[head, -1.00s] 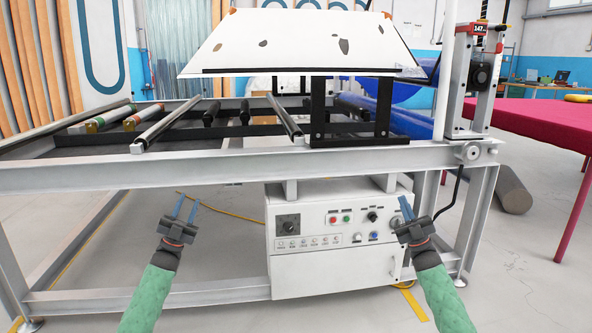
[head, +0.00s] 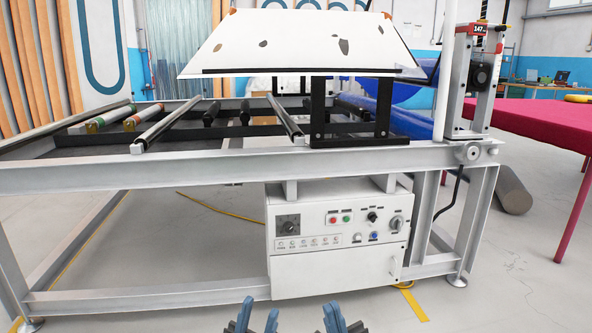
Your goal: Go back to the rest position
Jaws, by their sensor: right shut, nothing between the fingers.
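My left gripper (head: 257,318) is at the bottom edge of the head view, left of centre. Its two blue fingers stand apart with nothing visible between them, so it is open. My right gripper (head: 334,317) is a little to its right at the same edge. Its blue fingers are close together, shut and empty. Only the finger ends and a bit of dark body show. The rest of both arms is out of view. Both grippers appear in front of the machine, below the white control box (head: 335,265).
A grey metal frame (head: 200,177) with rollers (head: 165,127) spans the view ahead. A white speckled panel (head: 305,45) stands above it. A table with a magenta cover (head: 540,122) is at the right, near a dark grey roll (head: 512,190). The floor in front is clear.

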